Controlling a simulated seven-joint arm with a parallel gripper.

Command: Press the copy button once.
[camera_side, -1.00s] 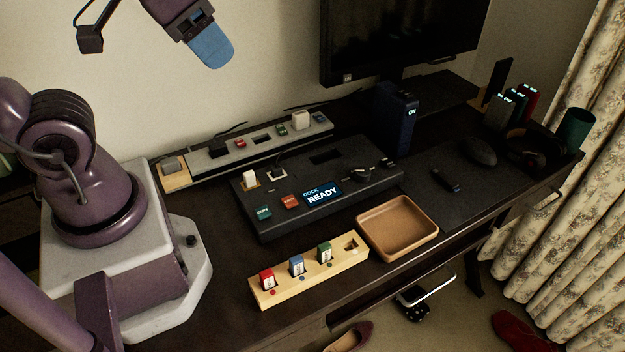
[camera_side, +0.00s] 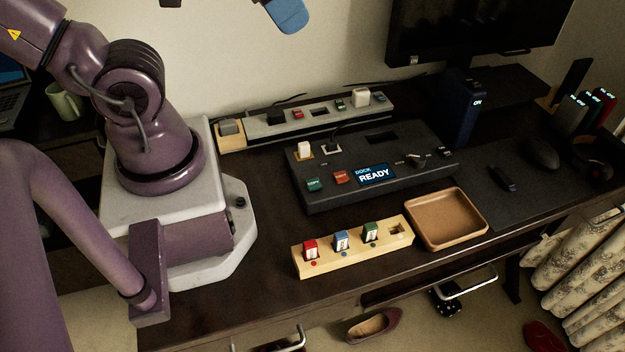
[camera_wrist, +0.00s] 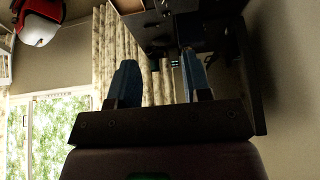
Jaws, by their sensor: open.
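The dock (camera_side: 300,199) is a dark box on the desk with a lit screen (camera_side: 373,175) reading READY. The teal copy button (camera_side: 314,184) is at its front left corner, beside a red button (camera_side: 342,177). My gripper shows only partly at the top edge of the side view, as a blue finger (camera_side: 288,15) high above the desk and well apart from the dock. In the wrist view my gripper (camera_wrist: 160,82) is open, with two blue fingers spread and nothing between them. The copy button cannot be made out in the wrist view.
A wooden block (camera_side: 334,267) with several coloured pieces stands in front of the dock. A brown tray (camera_side: 447,242) is at its right. A grey power strip (camera_side: 270,129) lies behind the dock, and a dark blue tower (camera_side: 460,115) stands at the back right.

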